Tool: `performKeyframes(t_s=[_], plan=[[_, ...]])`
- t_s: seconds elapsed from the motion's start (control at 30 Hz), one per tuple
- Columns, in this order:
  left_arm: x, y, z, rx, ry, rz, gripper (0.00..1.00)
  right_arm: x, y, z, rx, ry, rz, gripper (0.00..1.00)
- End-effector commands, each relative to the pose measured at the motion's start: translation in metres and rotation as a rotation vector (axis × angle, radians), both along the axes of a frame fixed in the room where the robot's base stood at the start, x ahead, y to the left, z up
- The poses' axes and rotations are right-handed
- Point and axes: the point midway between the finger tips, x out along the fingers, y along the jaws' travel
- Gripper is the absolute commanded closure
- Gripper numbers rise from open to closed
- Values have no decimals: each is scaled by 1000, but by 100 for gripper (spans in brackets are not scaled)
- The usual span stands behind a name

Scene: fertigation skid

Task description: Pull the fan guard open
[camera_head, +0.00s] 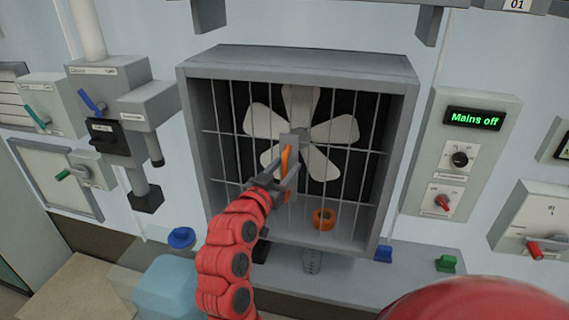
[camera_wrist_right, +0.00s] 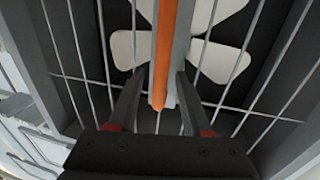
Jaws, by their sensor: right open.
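The fan guard (camera_head: 225,132) is a grid of thin grey bars across the front of a grey box (camera_head: 300,62). It looks closed. Behind it is a white-bladed fan (camera_head: 338,131). An upright orange handle (camera_head: 286,158) on a grey plate sits near the middle of the guard; it also shows in the right wrist view (camera_wrist_right: 164,45). My right gripper (camera_head: 282,172) is at the handle's lower part. In the right wrist view its open fingers (camera_wrist_right: 157,92) stand on either side of the handle, with gaps visible. My left gripper is not in view.
An orange ring (camera_head: 324,219) lies in the box behind the bars. A switch box (camera_head: 108,105) with a blue lever is on the left. A panel (camera_head: 474,117) reading "Mains off" is on the right. A blue knob (camera_head: 181,238) is below left.

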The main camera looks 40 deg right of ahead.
Motion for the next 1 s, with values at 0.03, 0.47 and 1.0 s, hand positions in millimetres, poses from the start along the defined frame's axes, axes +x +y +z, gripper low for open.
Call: performKeyframes(t_s=[0.03,0.47,1.0], plan=[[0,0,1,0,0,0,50,1,-1,0,0,0,0,50],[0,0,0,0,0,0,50,1,-2,0,0,1,0,83],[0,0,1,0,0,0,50,1,-1,0,0,1,0,100]])
